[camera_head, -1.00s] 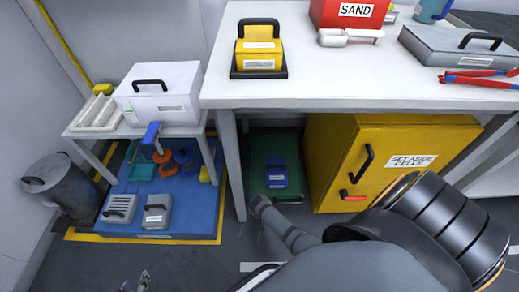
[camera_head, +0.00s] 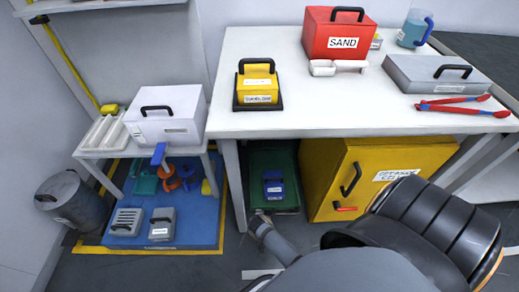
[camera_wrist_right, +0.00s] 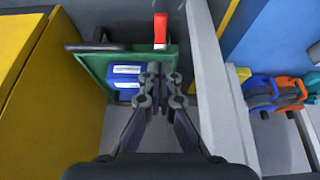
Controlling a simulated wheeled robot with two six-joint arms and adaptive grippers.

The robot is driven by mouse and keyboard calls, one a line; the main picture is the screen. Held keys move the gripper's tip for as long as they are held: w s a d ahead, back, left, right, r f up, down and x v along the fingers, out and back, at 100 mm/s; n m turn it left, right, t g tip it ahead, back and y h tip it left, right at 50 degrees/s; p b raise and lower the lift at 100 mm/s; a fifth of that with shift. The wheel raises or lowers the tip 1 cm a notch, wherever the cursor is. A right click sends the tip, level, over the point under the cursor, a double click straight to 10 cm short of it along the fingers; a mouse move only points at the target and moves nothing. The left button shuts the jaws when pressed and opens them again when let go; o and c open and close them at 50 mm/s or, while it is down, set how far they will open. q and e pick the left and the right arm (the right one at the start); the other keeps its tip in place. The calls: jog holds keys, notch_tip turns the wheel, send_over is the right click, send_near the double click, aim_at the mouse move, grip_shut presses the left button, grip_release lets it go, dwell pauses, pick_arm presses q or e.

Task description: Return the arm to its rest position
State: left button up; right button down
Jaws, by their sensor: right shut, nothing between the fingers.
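My right arm (camera_head: 285,247) comes in from the bottom right of the head view and reaches low in front of the white table. Its gripper (camera_head: 257,220) is near the front edge of the green tray under the table. In the right wrist view the gripper (camera_wrist_right: 161,88) has its fingers together, with nothing between them. The fingers overlap the green tray (camera_wrist_right: 98,68) in the picture. A blue box (camera_wrist_right: 124,80) in that tray is left of the fingertips, apart from them. My left gripper is not in view.
The yellow cabinet (camera_head: 322,165) stands right of the green tray (camera_head: 285,205). A table leg (camera_wrist_right: 222,90) is close on the right in the wrist view. The blue mat (camera_head: 190,222) with grey boxes is at left. The white table (camera_head: 300,118) hangs above the gripper's area.

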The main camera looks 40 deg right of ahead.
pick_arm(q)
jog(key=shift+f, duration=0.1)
pick_arm(e)
jog(key=shift+s, duration=0.1)
dwell(0.4)
jog(key=s+a+r+n+g+y, duration=0.25)
jog(key=s+r+n, duration=0.45)
jog(key=s+r, duration=0.5)
pick_arm(q)
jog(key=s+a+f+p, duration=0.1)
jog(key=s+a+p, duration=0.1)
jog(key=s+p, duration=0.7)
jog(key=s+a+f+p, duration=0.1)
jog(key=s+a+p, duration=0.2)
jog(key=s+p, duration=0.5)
jog(key=p, duration=0.9)
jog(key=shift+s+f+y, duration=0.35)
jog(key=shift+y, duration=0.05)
pick_arm(e)
jog(key=s+d+f, duration=0.1)
jog(key=s+d, duration=0.2)
jog(key=s, duration=0.5)
jog(key=s+d+f, duration=0.1)
jog(key=s+d, duration=0.1)
jog(key=s, duration=0.6)
jog(key=shift+s+d+f+g, duration=0.15)
jog(key=shift+d+f+g, duration=0.05)
jog(key=shift+d+g, duration=0.2)
